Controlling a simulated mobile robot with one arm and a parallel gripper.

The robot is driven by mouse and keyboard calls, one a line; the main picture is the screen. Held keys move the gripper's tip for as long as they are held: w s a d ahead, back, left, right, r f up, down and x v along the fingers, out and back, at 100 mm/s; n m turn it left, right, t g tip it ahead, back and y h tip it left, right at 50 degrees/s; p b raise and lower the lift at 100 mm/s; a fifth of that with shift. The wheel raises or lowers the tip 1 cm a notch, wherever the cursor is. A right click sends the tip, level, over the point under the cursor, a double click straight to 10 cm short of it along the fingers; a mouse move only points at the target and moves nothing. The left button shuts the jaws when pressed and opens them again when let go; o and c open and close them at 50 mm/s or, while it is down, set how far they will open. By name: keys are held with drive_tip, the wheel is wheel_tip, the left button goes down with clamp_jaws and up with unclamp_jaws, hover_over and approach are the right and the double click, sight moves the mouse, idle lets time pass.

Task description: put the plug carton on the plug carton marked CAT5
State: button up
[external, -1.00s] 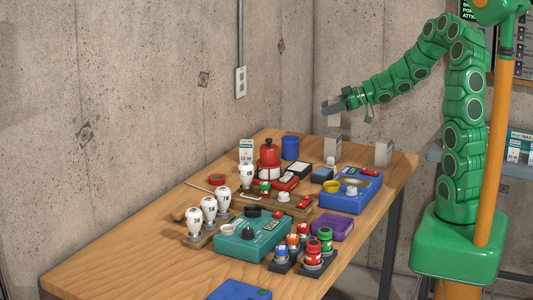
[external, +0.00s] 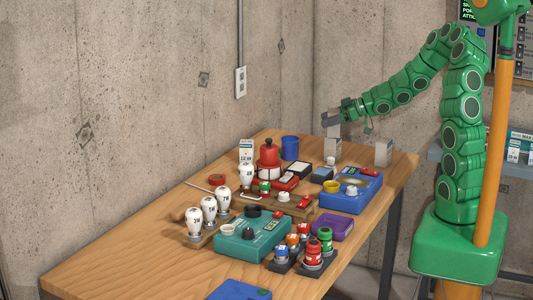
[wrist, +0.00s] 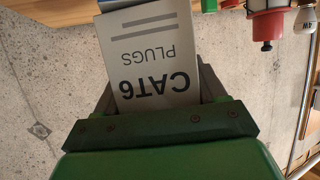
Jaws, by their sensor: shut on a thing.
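My gripper (external: 330,118) is shut on a pale grey carton (external: 334,128) above the far end of the table. In the wrist view the carton's face (wrist: 150,65) reads CAT6 PLUGS, upside down. A second grey carton (external: 331,148) stands on the table right below the held one in the external view. The two look very close; I cannot tell whether they touch. A third grey carton (external: 383,152) stands to the right, near the table's right edge. No CAT5 marking is readable on either standing carton.
A blue box (external: 350,197) and a teal box (external: 252,240) lie nearer the front. The table's front left is clear.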

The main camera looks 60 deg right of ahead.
drive_tip(key=o, duration=1.1)
drive_tip(key=shift+f, duration=0.1)
drive_tip(key=shift+s+d+r, duration=0.2)
drive_tip(key=shift+s+r, duration=0.2)
drive_tip(key=shift+v, duration=5.5)
